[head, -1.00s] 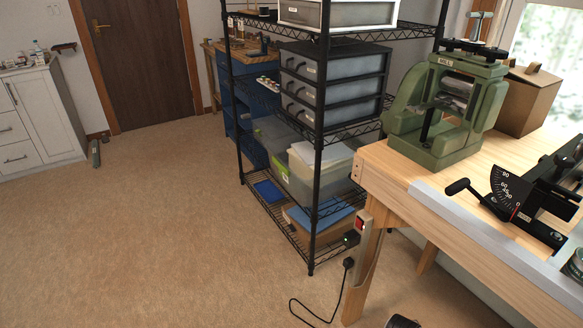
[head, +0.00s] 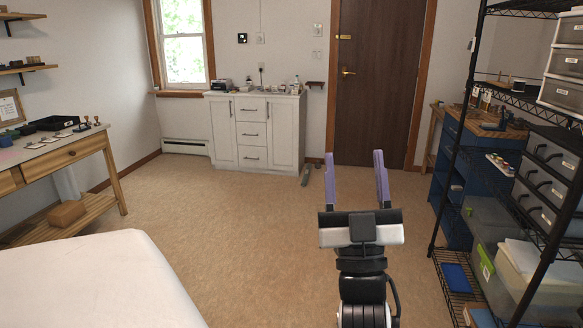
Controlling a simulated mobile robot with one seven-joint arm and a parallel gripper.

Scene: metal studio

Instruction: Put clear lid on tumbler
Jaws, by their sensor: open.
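My gripper (head: 356,180) is in the lower middle of the head view, with its two purple fingers apart and nothing between them. It is in front of the open carpet, well short of the white cabinet and the brown door. I cannot make out a clear lid or a tumbler. Small items stand on the white cabinet top and on the wooden table at left, too small to identify.
A white cabinet (head: 254,132) stands at the far wall beside a brown door (head: 375,90). A wooden table (head: 62,158) is at left, a white-covered surface (head: 95,285) at lower left. A black wire shelf (head: 452,170) stands at right. The middle carpet (head: 235,225) is clear.

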